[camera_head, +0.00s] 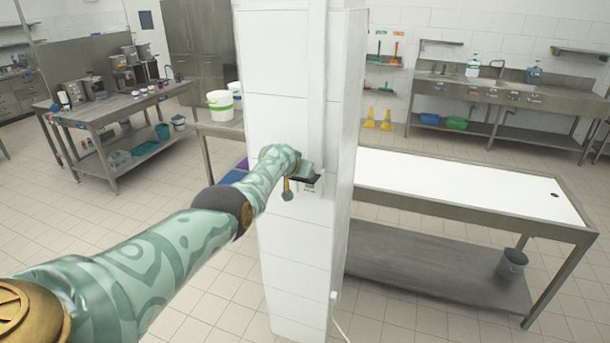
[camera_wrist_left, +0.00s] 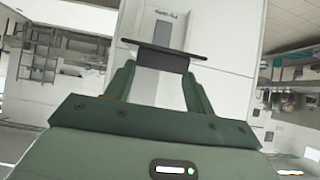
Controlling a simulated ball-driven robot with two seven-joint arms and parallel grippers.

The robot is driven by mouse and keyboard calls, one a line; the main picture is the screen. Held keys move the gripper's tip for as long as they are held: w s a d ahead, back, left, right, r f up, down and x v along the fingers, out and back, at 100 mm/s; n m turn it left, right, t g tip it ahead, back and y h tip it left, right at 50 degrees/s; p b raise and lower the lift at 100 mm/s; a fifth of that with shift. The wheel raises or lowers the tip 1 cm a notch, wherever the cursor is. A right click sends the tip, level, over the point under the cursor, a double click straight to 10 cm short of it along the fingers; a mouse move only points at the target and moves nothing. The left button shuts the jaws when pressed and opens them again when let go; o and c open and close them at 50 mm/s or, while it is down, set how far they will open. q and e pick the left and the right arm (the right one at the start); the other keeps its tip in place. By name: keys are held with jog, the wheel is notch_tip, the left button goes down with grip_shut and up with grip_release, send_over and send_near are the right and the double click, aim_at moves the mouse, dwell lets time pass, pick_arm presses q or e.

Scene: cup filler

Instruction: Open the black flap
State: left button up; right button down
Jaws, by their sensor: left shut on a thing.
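The black flap (camera_head: 312,184) is on a small grey and white box (camera_head: 311,191) on the white tiled column. In the left wrist view the flap (camera_wrist_left: 163,58) shows as a dark edge standing out from the box (camera_wrist_left: 162,28). My left gripper (camera_head: 306,172) is at the flap, and its fingers (camera_wrist_left: 160,68) sit either side of the flap's narrow middle part, shut on it. The gripper hides part of the flap in the head view. How far the flap is swung out is hard to tell. My right gripper is not in view.
The tiled column (camera_head: 290,240) stands directly in front. A white-topped steel table (camera_head: 460,185) is to its right, with a grey bucket (camera_head: 512,264) on its lower shelf. A steel table (camera_head: 120,103) with cups and machines stands left. Floor between is clear.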

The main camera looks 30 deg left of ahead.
pick_arm(q)
jog(key=shift+w+a+r, duration=0.1)
jog(key=shift+w+r, duration=0.15)
jog(key=shift+r, duration=0.3)
jog(key=shift+w+r, duration=0.1)
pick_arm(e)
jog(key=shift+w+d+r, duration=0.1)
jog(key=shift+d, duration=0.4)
pick_arm(q)
jog(key=o, duration=1.2)
jog(key=shift+o, duration=1)
jog(key=shift+w+f, duration=0.3)
jog(key=shift+f, duration=0.1)
jog(key=shift+s+r+p, duration=0.15)
jog(key=shift+s+p, duration=0.1)
jog(key=shift+p, duration=0.15)
jog(key=p+v, duration=0.7)
jog(key=v, duration=0.8)
jog(key=shift+s+r, duration=0.15)
jog(key=shift+s, duration=0.1)
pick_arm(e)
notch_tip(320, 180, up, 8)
